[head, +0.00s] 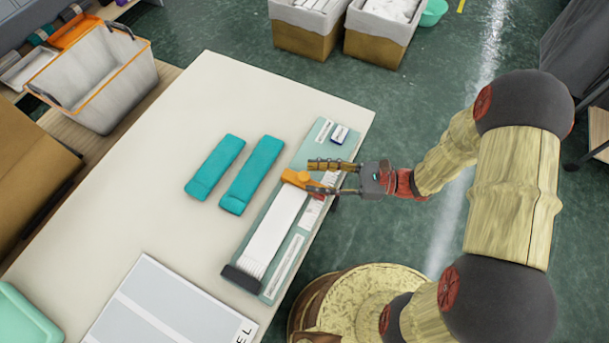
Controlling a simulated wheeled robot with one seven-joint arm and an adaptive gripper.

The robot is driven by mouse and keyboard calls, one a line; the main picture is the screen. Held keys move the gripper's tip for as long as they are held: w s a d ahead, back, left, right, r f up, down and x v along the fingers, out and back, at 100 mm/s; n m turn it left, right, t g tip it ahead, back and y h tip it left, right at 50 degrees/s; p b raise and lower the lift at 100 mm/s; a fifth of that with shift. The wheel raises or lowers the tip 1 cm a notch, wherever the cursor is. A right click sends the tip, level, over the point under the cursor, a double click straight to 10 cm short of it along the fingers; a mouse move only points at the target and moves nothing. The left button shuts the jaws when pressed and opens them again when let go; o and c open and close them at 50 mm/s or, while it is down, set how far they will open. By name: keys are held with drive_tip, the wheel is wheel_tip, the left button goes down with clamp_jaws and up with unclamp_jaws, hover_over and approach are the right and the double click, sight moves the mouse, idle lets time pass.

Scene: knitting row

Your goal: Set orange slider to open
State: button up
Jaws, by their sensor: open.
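The orange slider (293,178) sits across the long pale green device (309,145) on the table, at the upper end of its white ribbed strip (275,232). A dark block (241,278) closes the strip's lower end. My gripper (311,176) reaches in from the right, with its fingers pointing left over the device. Its two fingers are apart, one above and one below the slider's right end in the picture. The slider's right end lies close to or between the fingertips; I cannot tell whether they touch it. The fingers hide part of the device beneath.
Two teal cases (253,174) lie left of the device. A grey-and-white panel (165,305) and a mint tray (22,322) are at the lower left. The cream table (215,85) has free room at its upper part. Bins (305,38) stand on the floor beyond.

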sight(304, 176)
drive_tip(key=shift+a+b, duration=0.3)
drive_tip(key=shift+a, duration=1.5)
clamp_jaws()
